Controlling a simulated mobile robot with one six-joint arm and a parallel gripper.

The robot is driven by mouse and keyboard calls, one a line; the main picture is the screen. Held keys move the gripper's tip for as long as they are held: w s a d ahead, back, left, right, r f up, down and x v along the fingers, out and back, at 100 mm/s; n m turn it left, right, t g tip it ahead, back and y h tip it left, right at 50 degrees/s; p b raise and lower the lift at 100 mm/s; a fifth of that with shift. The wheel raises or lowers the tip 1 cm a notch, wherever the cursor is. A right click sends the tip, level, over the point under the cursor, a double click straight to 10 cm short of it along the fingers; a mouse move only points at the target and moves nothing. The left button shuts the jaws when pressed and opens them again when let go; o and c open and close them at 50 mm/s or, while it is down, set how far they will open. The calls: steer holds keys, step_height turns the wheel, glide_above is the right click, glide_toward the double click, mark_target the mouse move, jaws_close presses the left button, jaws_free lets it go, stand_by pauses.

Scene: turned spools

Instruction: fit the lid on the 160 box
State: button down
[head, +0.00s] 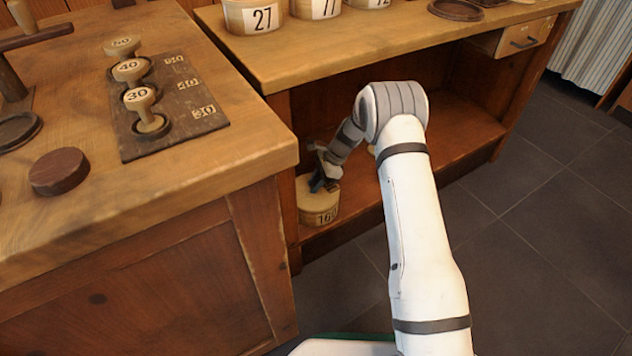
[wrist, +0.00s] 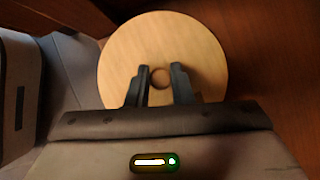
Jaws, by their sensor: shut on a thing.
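The 160 box (head: 318,214) is a round pale wooden box with its number on the front. It stands on the low shelf under the back bench, at the shelf's left end. My gripper (head: 322,182) reaches down to the top of it. In the wrist view a round pale wooden lid (wrist: 125,60) fills the middle, and my gripper (wrist: 161,82) has a finger on each side of its small round knob, shut on it. The lid looks level and in line with the box. I cannot tell whether it is seated or just above the rim.
The shelf's left side panel (head: 287,150) is close to the box. The bench top (head: 380,50) overhangs it and carries several numbered boxes. The left workbench (head: 150,195) holds a dark round disc (head: 59,171) and numbered spools on a dark board (head: 185,108).

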stand_by(0.3)
steer(key=c, duration=0.8)
jaws_free()
steer(key=shift+r, duration=0.15)
steer(key=shift+r+p, duration=0.6)
steer(key=shift+r, duration=0.1)
steer(key=shift+r+p, duration=2.6)
steer(key=shift+r, duration=0.8)
